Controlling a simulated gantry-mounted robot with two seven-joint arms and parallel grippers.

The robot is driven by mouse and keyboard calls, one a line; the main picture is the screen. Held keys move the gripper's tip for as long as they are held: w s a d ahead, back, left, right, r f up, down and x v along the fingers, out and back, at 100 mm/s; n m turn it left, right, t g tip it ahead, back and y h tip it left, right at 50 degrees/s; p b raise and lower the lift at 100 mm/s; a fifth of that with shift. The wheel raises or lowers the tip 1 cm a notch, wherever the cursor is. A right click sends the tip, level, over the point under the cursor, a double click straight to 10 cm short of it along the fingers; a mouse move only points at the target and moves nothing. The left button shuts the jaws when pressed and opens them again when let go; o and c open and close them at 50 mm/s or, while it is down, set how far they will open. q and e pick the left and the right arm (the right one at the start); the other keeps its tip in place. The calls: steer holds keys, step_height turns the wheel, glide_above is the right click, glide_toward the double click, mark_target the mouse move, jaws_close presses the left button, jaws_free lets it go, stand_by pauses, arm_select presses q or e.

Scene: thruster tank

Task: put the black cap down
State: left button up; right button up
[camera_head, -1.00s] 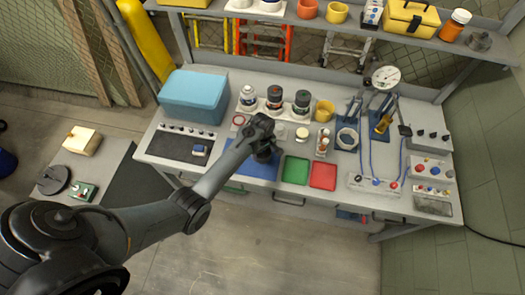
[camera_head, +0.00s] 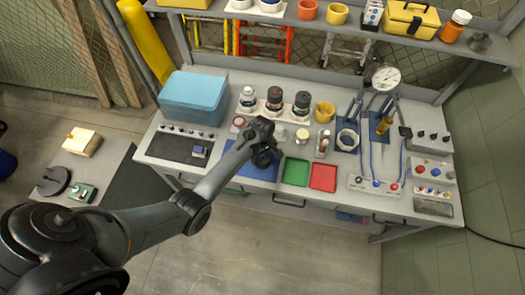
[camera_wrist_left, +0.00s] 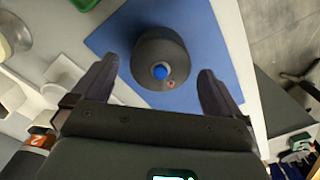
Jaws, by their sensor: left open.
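The black cap (camera_wrist_left: 160,50) is a short dark cylinder with a blue centre and a small red mark. In the left wrist view it stands on the blue mat (camera_wrist_left: 220,50), between the spread fingers of my left gripper (camera_wrist_left: 158,72). The fingers are open with a gap visible on both sides of the cap. In the head view my left gripper (camera_head: 264,152) is over the blue mat (camera_head: 254,173) on the bench, and the cap is largely hidden by it. My right gripper is not in view.
A green tray (camera_head: 295,172) and a red tray (camera_head: 323,178) lie right of the blue mat. Several jars and a yellow cup (camera_head: 324,112) stand behind. A dark panel with a small device (camera_head: 199,151) lies left, by a blue box (camera_head: 194,96).

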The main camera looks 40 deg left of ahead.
mark_target(262, 156)
arm_select(q)
step_height(262, 156, up, 13)
stand_by(0.6)
stand_by(0.3)
steer(key=s+d+f+m+g+y+p, duration=0.1)
steer(key=s+f+p, duration=0.2)
steer(key=s, duration=0.8)
steer(key=s+d+f+m+g+p, duration=0.1)
steer(key=s+f+g+p, duration=0.15)
steer(key=s, duration=0.85)
steer(key=s+d+r+m+t+p, duration=0.2)
steer(key=s+d+r+m+p, duration=0.15)
steer(key=s+r, duration=0.2)
steer(key=w+d+r+m+t+h, duration=0.1)
steer(key=d+r+m+t, duration=0.4)
steer(key=r+m, duration=0.6)
step_height(262, 156, up, 2)
steer(key=shift+w+d, duration=0.45)
steer(key=shift+w, duration=0.05)
